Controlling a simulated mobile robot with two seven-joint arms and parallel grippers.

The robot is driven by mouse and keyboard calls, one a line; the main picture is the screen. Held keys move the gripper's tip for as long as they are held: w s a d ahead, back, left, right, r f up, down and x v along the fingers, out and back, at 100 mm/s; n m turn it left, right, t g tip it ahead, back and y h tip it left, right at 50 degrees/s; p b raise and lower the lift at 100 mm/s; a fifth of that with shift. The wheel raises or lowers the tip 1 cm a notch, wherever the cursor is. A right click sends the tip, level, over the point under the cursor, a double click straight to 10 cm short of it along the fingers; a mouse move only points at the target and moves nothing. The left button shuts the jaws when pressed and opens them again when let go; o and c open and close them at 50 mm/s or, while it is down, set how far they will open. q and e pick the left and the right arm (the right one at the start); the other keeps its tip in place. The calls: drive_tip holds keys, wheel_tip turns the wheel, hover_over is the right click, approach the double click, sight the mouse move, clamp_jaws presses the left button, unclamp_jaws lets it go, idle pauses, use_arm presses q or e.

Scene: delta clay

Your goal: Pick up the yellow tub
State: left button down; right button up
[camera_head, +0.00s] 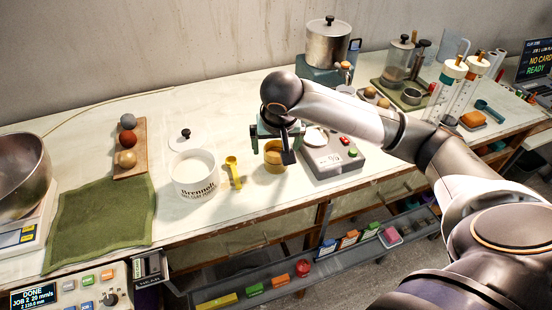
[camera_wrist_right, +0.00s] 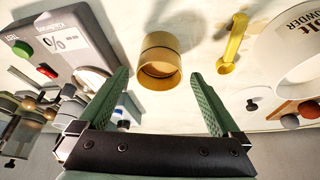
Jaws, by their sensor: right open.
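The yellow tub (camera_head: 274,160) stands on the white bench, partly hidden behind my right gripper in the head view. In the right wrist view the yellow tub (camera_wrist_right: 160,62) is a round cup seen at an angle, ahead of the fingers. My right gripper (camera_head: 272,150) is above and close to it. The right wrist view shows the green fingers (camera_wrist_right: 160,95) wide apart with nothing between them, the tub lying just beyond the fingertips. My left gripper is not in view.
A yellow scoop (camera_head: 233,172) and a white lettered tub (camera_head: 194,174) stand left of the yellow tub. A grey scale-like device (camera_head: 333,158) with buttons is close on its right. A green cloth (camera_head: 100,222) lies further left. The bench front edge is near.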

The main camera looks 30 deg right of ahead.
sight(276, 152)
drive_tip(key=x, duration=0.3)
drive_tip(key=shift+f, duration=0.2)
drive_tip(key=shift+c, duration=0.2)
drive_tip(key=c, duration=1.5)
drive_tip(key=shift+o, duration=0.2)
drive_tip(key=shift+r, duration=0.1)
